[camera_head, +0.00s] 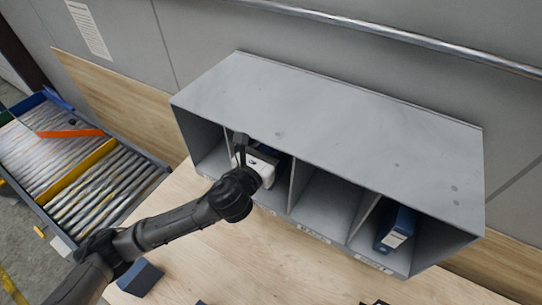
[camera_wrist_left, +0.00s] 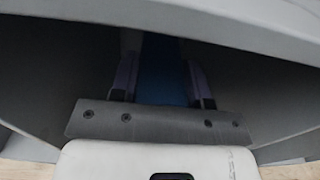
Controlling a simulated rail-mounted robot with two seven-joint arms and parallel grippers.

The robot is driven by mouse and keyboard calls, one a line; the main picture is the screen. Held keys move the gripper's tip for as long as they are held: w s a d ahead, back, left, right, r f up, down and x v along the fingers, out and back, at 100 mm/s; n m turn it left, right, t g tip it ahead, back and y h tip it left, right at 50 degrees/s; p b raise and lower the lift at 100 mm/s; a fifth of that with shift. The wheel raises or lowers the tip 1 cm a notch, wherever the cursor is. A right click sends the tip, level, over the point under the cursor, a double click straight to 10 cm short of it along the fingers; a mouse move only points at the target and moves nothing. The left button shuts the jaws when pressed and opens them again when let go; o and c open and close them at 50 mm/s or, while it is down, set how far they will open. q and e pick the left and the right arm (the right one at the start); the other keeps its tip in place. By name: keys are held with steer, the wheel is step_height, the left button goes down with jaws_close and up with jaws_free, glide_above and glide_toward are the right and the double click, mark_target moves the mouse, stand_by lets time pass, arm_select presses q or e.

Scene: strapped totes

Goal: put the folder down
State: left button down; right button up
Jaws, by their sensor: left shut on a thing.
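The grey shelf unit (camera_head: 330,130) has several open compartments and stands on the wooden table. My left gripper (camera_head: 262,158) reaches into the second compartment from the left. In the left wrist view its fingers (camera_wrist_left: 160,85) are shut on a blue folder (camera_wrist_left: 163,65), which stands between them in the shadow under the shelf's top. The folder's lower part is hidden by the gripper, so I cannot tell whether it touches the compartment floor. My right gripper cannot be made out.
Another blue folder (camera_head: 396,230) with a white label stands in the rightmost compartment. A dark blue block-like thing (camera_head: 140,278) lies on the table (camera_head: 225,260) at the front left. A bin of files (camera_head: 85,175) stands left. A metal rail (camera_head: 400,38) runs behind.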

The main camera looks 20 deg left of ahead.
arm_select(q)
step_height(320, 180, down, 4)
steer(key=shift+w+f+p, duration=0.1)
steer(key=shift+w+p, duration=0.05)
steer(key=shift+p, duration=0.25)
steer(key=shift+w+f, duration=0.1)
steer(key=shift+f, duration=0.15)
steer(key=c, duration=0.6)
jaws_free()
steer(key=shift+f, duration=0.1)
steer(key=shift+r, duration=0.2)
steer(key=s+a+b, duration=0.1)
steer(key=s+b, duration=0.1)
steer(key=s, duration=1)
steer(key=shift+a, duration=0.35)
